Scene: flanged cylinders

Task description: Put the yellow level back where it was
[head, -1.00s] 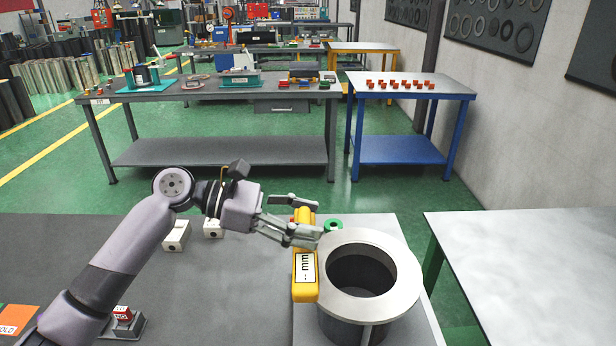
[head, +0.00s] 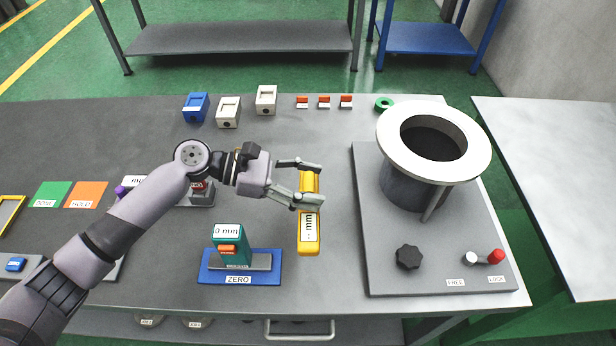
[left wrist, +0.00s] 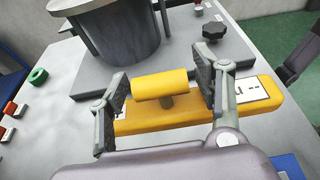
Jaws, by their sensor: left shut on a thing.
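My left gripper (head: 308,182) is shut on the yellow level (head: 309,238), a long yellow bar with a white "-- mm" label. In the left wrist view the gripper's fingers (left wrist: 167,88) stand on either side of the level's raised yellow grip (left wrist: 160,83). The level appears held above the grey table, left of the flanged cylinder (head: 398,185) and apart from it. A teal block marked "0 mm" (head: 229,246) stands on a blue ZERO base (head: 212,276) left of the level. My right gripper is not in view.
The cylinder stands on a grey plate (head: 390,272) with a black knob (head: 408,257) and a red-tipped lever (head: 495,256). A green ring (head: 385,103), several small red-topped pieces (head: 324,102) and white blocks (head: 229,111) line the back. The tabletop behind the level is mostly clear.

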